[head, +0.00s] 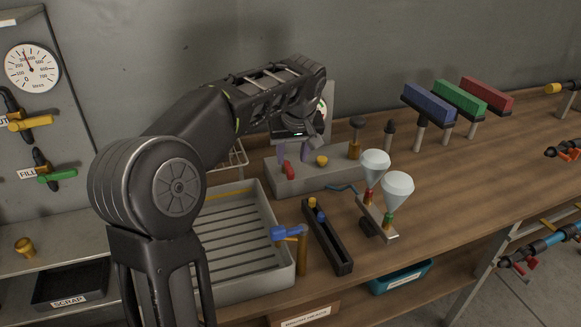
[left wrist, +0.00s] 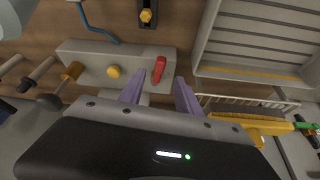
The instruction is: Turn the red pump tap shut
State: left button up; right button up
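The red pump tap (head: 288,170) is a small red lever on the left part of a grey pump block (head: 337,181). In the left wrist view the red tap (left wrist: 159,69) lies across the block (left wrist: 88,56), slightly tilted. A yellow tap (head: 321,160) is beside it, and it also shows in the left wrist view (left wrist: 113,71). My left gripper (head: 292,153) is above and behind the red tap. Its purple fingers are spread in the left wrist view (left wrist: 160,78), with the tap just beyond and between their tips. I cannot tell whether they touch it. My right gripper is out of view.
A grey slatted tray (head: 240,275) stands left of the block. Two white funnels (head: 397,190) on a stand and a narrow black trough (head: 329,240) are in front. The table's right part is mostly clear.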

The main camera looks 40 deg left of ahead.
aim_at(290, 170)
pick_arm(q)
jog(key=x, duration=0.6)
jog(key=shift+f, duration=0.1)
jog(key=shift+c, duration=0.2)
grip_shut()
dwell(1.0)
